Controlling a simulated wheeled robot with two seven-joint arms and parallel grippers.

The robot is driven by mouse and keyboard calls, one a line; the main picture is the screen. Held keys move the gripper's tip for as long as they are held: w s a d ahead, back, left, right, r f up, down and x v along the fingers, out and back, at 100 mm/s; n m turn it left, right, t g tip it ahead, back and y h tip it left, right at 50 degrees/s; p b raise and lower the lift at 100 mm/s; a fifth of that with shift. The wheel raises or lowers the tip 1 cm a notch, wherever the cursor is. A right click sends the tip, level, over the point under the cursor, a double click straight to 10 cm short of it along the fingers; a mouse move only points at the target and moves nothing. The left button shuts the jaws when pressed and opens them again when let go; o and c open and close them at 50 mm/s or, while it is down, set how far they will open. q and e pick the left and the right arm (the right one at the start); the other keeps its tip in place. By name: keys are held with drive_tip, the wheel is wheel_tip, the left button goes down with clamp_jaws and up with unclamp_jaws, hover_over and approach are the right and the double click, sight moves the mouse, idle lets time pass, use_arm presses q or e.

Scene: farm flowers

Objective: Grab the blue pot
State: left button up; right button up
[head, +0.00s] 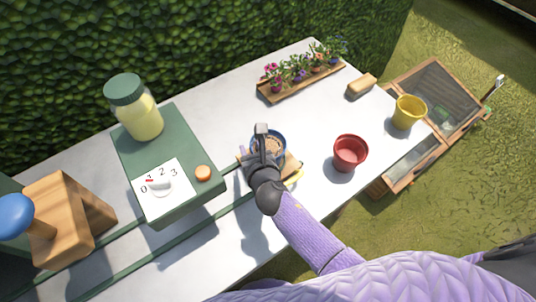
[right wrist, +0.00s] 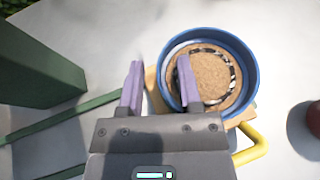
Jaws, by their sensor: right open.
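The blue pot (right wrist: 250,88) stands upright on a small wooden board (right wrist: 152,98) with a yellow handle (right wrist: 252,146). It is round, with brown, grainy contents. In the head view the blue pot (head: 282,139) is partly hidden under my right gripper (head: 263,134). In the right wrist view the gripper (right wrist: 160,64) is open. Its right finger overlaps the pot's left rim and its left finger is outside, left of the pot. I cannot tell whether either finger touches the pot. My left gripper is not in view.
A red pot (head: 350,152) and a yellow pot (head: 408,112) stand to the right. A green machine (head: 200,140) with a dial and yellow jar (head: 136,108) is on the left. A flower tray (head: 300,84) is at the back. Green rails (head: 120,262) run along the white table (head: 215,84).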

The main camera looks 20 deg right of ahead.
clamp_jaws()
idle(0.5)
idle(0.3)
idle(0.4)
